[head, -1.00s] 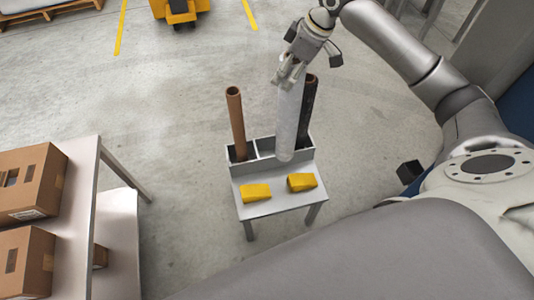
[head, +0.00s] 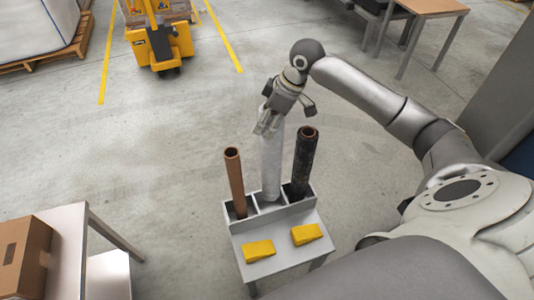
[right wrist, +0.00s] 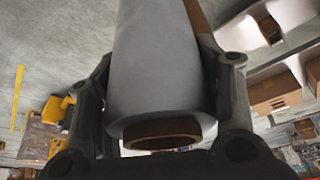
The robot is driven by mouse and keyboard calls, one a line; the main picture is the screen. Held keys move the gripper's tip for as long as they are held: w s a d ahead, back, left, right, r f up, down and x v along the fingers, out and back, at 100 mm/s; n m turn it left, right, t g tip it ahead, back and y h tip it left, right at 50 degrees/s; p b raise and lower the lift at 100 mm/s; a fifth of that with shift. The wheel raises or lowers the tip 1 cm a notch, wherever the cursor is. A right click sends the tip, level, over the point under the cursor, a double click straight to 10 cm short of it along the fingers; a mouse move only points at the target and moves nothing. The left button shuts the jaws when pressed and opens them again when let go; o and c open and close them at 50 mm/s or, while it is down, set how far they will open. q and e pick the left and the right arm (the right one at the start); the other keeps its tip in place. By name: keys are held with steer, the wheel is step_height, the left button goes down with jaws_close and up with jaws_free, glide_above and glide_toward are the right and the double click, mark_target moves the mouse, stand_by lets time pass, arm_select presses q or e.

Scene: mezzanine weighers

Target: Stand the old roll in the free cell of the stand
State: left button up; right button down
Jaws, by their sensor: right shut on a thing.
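My right gripper (head: 268,124) is shut around the upper part of a pale grey-white roll (head: 271,165), which hangs nearly upright. The right wrist view shows the roll (right wrist: 160,70) between the two fingers, with its brown core (right wrist: 162,133) at the near end. The grey stand (head: 238,227) has cells in a row. A thin brown tube (head: 235,182) stands in the left cell and a black roll (head: 303,165) in the right one. The roll's lower end shows at the opening of the middle cell; I cannot tell how deep it is. My left gripper is out of view.
Two yellow wedge-shaped blocks (head: 259,250) (head: 306,234) lie on the stand's front shelf. A table (head: 70,238) with a cardboard box (head: 22,258) is at the lower left. A yellow truck (head: 158,43) stands at the back. The floor around the stand is clear.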

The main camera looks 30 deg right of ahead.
mark_target(283, 129)
step_height(283, 129, down, 9)
steer(key=shift+w+f+p, duration=0.15)
steer(key=shift+f+p, duration=0.05)
steer(key=shift+p, duration=0.1)
steer(key=shift+f, duration=0.25)
step_height(283, 129, down, 3)
steer(key=shift+f, duration=0.15)
steer(key=shift+c, duration=1.9)
jaws_free()
steer(key=shift+f, duration=0.1)
steer(key=p+v, duration=1.2)
steer(key=shift+p, duration=0.3)
